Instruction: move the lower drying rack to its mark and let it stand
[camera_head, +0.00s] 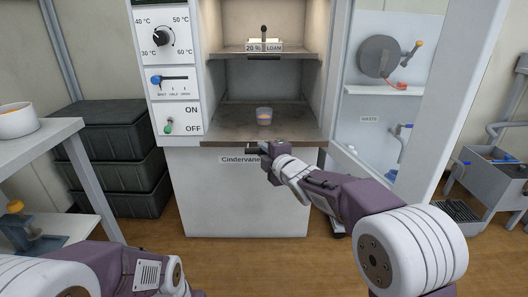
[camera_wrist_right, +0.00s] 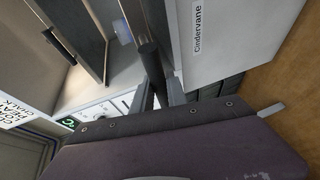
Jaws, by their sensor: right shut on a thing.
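In the right wrist view the gripper (camera_wrist_right: 156,92) is shut on the rack's dark bar handle (camera_wrist_right: 149,58). The cup also shows there, blurred (camera_wrist_right: 122,30). My left gripper is outside the view; only part of the left arm shows. I cannot make out the rack's mark.
The upper rack (camera_head: 290,52) holds a "20 % LOAM" sign (camera_head: 265,47). A control panel (camera_head: 165,70) is to the left, an open glass door (camera_head: 410,95) to the right. Dark crates (camera_head: 115,150) and a white table (camera_head: 35,145) stand at the left.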

